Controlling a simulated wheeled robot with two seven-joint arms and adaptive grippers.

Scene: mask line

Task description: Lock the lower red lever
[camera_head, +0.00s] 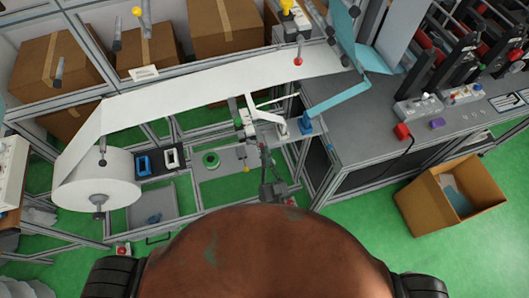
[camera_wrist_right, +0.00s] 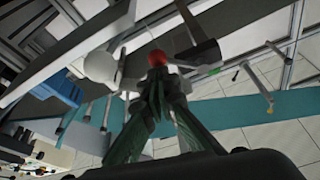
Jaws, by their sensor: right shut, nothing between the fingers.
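In the head view a red ball knob (camera_head: 298,62) on a short stem shows at the upper edge of the white web. In the wrist view a red knob (camera_wrist_right: 157,58) appears just beyond the fingertips of my right gripper (camera_wrist_right: 160,84). I cannot tell whether they touch, or whether both views show the same knob. In the head view my right gripper (camera_head: 262,148) is small and dark, below the web near the white bracket. Its fingers are shut and empty. My left gripper is not in view.
The white web (camera_head: 215,88) runs from a large roll (camera_head: 97,180) across the frame. Yellow knobs (camera_head: 137,11) stand above it. A grey workbench (camera_head: 360,125) and a cardboard box (camera_head: 450,197) are at right.

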